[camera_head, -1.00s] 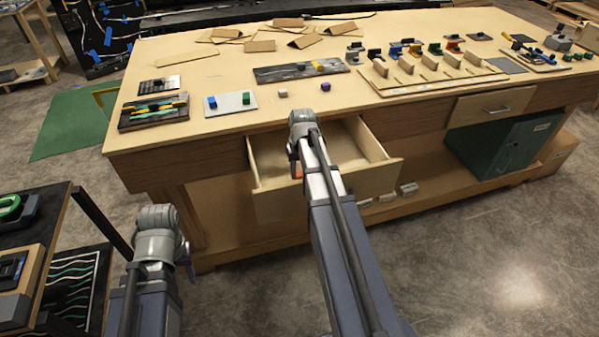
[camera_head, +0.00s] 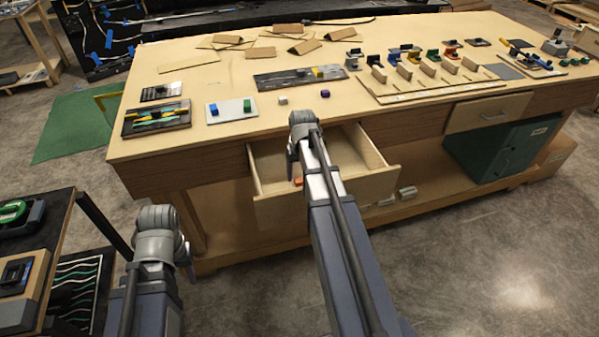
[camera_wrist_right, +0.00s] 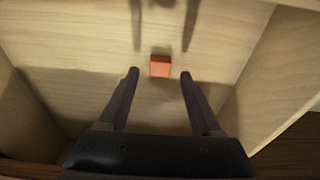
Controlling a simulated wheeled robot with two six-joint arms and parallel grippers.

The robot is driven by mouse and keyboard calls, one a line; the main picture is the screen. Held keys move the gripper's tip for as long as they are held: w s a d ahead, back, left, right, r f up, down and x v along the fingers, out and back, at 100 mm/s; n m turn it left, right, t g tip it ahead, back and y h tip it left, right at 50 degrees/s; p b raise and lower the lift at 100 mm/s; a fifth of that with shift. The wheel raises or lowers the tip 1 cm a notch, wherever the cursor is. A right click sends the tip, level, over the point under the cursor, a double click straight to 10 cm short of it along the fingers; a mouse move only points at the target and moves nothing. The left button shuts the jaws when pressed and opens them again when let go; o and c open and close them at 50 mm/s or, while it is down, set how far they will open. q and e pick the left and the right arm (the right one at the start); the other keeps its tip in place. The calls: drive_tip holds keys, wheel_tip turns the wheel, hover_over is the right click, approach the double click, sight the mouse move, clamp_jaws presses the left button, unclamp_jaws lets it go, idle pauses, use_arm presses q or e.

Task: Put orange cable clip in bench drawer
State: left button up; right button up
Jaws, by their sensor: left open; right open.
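The bench drawer (camera_head: 325,200) is pulled open at the front of the wooden bench. The orange cable clip (camera_wrist_right: 160,66) appears as a small orange block on the drawer's floor in the right wrist view, just beyond my fingertips. A sliver of it shows in the head view (camera_head: 298,181). My right gripper (camera_wrist_right: 160,73) is open and empty, pointing into the drawer, with its fingers apart and clear of the clip. In the head view my right gripper (camera_head: 291,166) hangs over the drawer, partly hidden by its arm. My left gripper (camera_head: 187,272) is low at the left, away from the bench, its fingers mostly hidden.
A closed drawer (camera_head: 488,110) is at the right. A dark shelf cart (camera_head: 55,225) stands at the left, near my left arm.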

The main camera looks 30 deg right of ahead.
wheel_tip(320, 180, up, 10)
drive_tip(key=s+p, duration=0.1)
drive_tip(key=p, duration=0.7)
drive_tip(key=shift+a+f, duration=0.15)
drive_tip(key=shift+f, duration=0.1)
drive_tip(key=shift+r+p, duration=0.1)
drive_tip(key=shift+p, duration=0.25)
